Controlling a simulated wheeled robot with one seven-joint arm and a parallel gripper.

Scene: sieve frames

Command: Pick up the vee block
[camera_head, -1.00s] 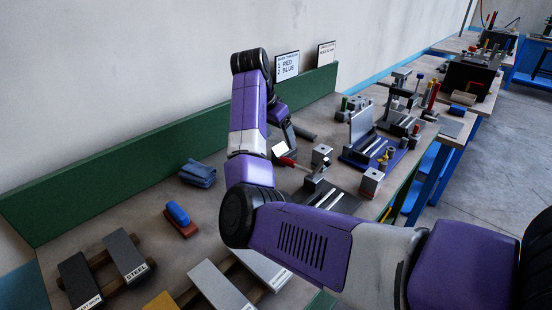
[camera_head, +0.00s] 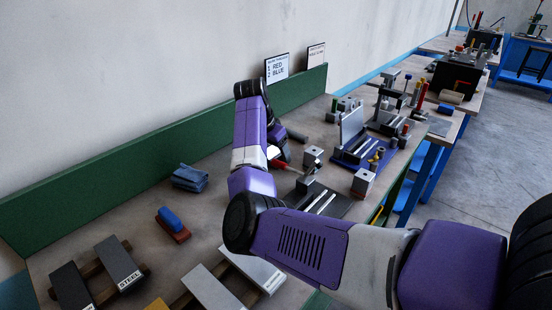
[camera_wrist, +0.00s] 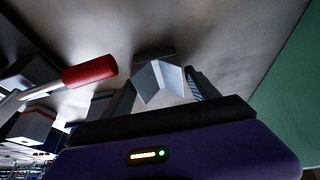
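The vee block (camera_wrist: 160,82) is a small grey block with a notched, angular pale face. In the wrist view it is between the two fingers of my gripper (camera_wrist: 162,94), at or just beyond the fingertips. The fingers stand apart, with gaps seeming to show beside the block; I cannot tell whether either touches it. In the head view my gripper (camera_head: 284,150) is low over the bench, near a red-handled tool (camera_head: 279,163). My arm partly hides this spot, and I cannot make out the block clearly there.
The red handle (camera_wrist: 90,71) lies left of my gripper in the wrist view. Grey blocks (camera_head: 363,182) and a blue-based fixture (camera_head: 352,140) stand to the right. A green back board (camera_head: 120,170) runs behind. A blue cloth (camera_head: 190,178) and brush (camera_head: 172,224) lie left.

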